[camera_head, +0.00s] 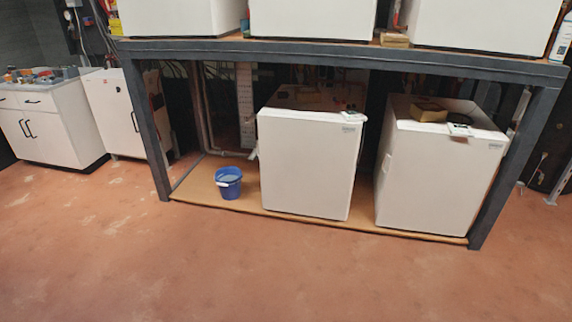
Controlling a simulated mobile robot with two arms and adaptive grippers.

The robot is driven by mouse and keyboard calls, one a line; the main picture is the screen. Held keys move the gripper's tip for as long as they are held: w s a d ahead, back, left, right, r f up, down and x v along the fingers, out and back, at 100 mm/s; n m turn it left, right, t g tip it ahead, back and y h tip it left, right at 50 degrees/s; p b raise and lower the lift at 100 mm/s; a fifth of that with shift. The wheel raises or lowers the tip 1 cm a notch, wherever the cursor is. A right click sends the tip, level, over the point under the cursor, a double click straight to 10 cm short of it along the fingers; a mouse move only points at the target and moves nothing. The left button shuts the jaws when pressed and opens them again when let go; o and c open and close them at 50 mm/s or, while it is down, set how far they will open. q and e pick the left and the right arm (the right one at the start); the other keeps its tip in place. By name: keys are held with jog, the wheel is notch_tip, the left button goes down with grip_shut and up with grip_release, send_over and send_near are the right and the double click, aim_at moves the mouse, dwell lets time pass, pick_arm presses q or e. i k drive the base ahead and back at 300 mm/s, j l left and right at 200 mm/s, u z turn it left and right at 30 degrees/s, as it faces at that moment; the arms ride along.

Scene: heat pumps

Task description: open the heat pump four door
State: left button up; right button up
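Several white box-shaped heat pumps stand on a dark two-level rack. On the lower level are a middle unit (306,163) and a right unit (437,181), each with a plain front and a small panel on top. On the upper level are a left unit (181,17), a middle unit (312,17) and a right unit (487,24), cut off by the top of the picture. The front doors look shut. No readable label shows which unit is number four. Neither of my grippers is in view.
The rack's dark frame (340,56) has posts at left and right. A blue bucket (228,183) stands on the lower board, left of the middle unit. White cabinets (48,125) stand at the left. The reddish floor (250,270) in front is clear.

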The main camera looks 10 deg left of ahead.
aim_at(307, 167)
jog(key=i+j, duration=0.45)
jog(key=j, duration=0.15)
jog(key=i+j+u, duration=0.15)
jog(key=i+j, duration=0.35)
jog(key=j, duration=0.15)
